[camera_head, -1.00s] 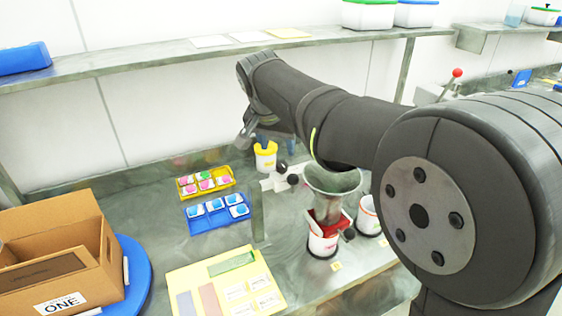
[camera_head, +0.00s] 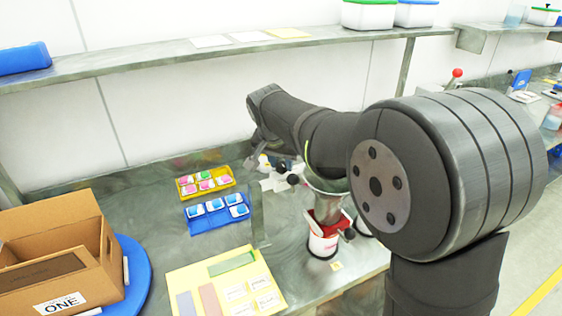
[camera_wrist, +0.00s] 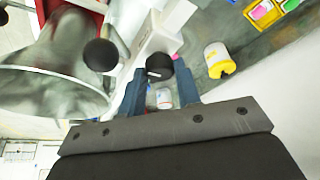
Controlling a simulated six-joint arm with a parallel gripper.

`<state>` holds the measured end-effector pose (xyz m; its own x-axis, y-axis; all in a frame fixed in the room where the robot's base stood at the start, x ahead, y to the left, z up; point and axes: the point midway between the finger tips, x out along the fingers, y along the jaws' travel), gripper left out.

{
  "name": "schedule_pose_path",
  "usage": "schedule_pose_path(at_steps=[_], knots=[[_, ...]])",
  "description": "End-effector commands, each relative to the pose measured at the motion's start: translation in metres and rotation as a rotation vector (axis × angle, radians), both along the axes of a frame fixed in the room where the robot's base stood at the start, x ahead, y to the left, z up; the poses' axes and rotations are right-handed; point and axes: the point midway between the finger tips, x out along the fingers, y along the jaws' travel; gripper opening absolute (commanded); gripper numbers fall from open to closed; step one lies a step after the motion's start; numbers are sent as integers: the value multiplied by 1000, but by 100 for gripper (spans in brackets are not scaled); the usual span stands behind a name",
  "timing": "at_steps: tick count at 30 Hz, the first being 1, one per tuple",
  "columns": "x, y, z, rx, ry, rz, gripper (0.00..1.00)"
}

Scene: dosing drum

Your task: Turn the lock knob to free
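A black knob with a pale mark (camera_wrist: 159,66) sits at the end of a white block (camera_wrist: 160,32) in the wrist view. In the head view this white block (camera_head: 270,184) stands left of the metal funnel (camera_head: 328,186), with a dark knob (camera_head: 293,179) at its side. My gripper (camera_wrist: 158,75) has its two blue fingers apart, with the marked knob between them. I cannot tell whether they touch it. A second black knob (camera_wrist: 101,55) is beside the funnel in the wrist view. The gripper is partly hidden behind the arm in the head view.
The funnel stands over a red-and-white dosing base (camera_head: 322,243). A yellow-and-white cup (camera_wrist: 218,58) is close to the right finger. Yellow (camera_head: 222,187) and blue (camera_head: 205,224) trays stand left. A cardboard box (camera_head: 95,243) is at far left.

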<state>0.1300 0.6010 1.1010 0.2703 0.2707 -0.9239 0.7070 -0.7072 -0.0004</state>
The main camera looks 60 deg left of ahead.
Motion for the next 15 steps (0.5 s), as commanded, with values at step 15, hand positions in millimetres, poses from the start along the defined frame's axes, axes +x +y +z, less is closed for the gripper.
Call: schedule_pose_path(at_steps=[15], knots=[[1,-1,1,0,0,100,7]])
